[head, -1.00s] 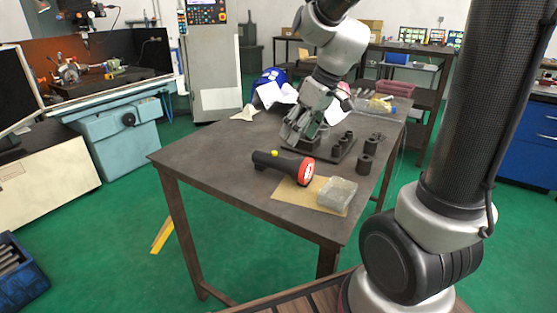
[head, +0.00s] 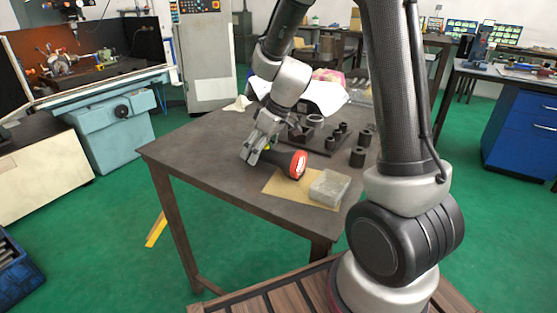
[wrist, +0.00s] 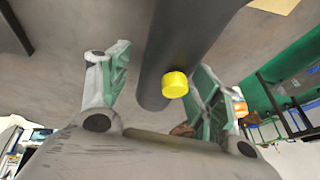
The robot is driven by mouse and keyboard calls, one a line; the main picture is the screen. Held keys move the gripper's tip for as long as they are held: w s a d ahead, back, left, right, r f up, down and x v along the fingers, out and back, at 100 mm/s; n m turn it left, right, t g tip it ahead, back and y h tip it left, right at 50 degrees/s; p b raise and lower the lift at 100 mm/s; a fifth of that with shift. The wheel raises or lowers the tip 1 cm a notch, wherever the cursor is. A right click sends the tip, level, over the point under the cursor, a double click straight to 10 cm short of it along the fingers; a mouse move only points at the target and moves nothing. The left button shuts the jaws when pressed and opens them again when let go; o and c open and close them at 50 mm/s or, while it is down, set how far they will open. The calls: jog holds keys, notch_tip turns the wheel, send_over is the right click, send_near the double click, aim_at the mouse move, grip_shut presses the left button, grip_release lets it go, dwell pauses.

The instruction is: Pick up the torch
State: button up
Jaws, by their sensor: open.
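The torch (head: 282,161) lies on the table, with a dark body and a red head facing right. In the head view my gripper (head: 250,158) is over the torch's body and hides its left part. In the wrist view the torch's dark barrel (wrist: 185,45) runs between the two fingers of my gripper (wrist: 160,85). Its yellow button (wrist: 175,85) shows near the right finger. The fingers are spread apart. I cannot tell whether either one touches the torch.
The dark table (head: 210,143) has free room to the left. A dark plate with pegs (head: 325,142) and loose dark cylinders (head: 357,157) stand behind.

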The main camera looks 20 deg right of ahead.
jog(key=shift+c, duration=0.5)
jog(key=c, duration=0.9)
